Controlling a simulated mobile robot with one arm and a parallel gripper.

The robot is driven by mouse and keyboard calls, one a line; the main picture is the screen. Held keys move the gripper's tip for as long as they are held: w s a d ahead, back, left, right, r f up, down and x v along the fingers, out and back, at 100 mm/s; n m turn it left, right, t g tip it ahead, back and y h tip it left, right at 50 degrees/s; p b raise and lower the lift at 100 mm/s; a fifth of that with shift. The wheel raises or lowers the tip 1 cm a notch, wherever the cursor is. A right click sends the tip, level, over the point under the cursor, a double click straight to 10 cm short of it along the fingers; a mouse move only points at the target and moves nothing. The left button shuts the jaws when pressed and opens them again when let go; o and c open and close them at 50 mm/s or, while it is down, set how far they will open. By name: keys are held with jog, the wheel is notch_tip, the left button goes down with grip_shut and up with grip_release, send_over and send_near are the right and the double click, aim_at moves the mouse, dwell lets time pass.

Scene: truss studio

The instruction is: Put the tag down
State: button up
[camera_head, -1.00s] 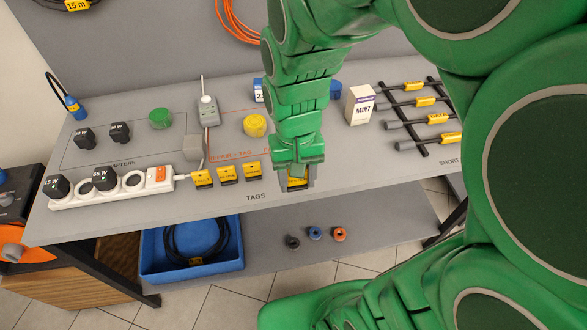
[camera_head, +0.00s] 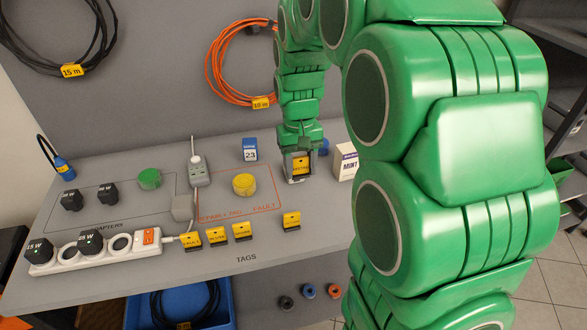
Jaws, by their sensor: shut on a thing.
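My gripper (camera_head: 299,177) is shut on a yellow-and-black tag (camera_head: 301,166), held upright between its fingers. It hangs just right of the red-outlined area (camera_head: 281,208) on the grey bench, in front of the white MINT box's left side. I cannot tell whether the tag touches the bench. Several similar tags stand at the front edge: three together (camera_head: 215,234) and a single tag (camera_head: 291,221) to their right, below my gripper in the picture. A yellow round object (camera_head: 244,185) sits inside the red outline.
A blue calendar block (camera_head: 249,150) stands behind the outline. The MINT box (camera_head: 346,162) and a blue round object (camera_head: 323,147) are close right of my gripper. A white power strip (camera_head: 95,254) lies front left. An orange cable (camera_head: 232,87) hangs behind.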

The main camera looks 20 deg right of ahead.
jog(key=w+d+f, duration=0.1)
jog(key=w+f, duration=0.1)
jog(key=w, duration=0.3)
jog(key=w+f, duration=0.3)
jog(key=w, duration=0.2)
jog(key=w+d+f, duration=0.1)
jog(key=w+f, duration=0.2)
jog(key=w, duration=0.2)
jog(key=shift+d+f, duration=0.15)
jog(key=shift+d, duration=0.15)
jog(key=shift+w+f, duration=0.75)
jog(key=shift+f, duration=1.45)
jog(key=shift+f, duration=0.1)
jog(key=o, duration=1)
jog(key=shift+o, duration=0.2)
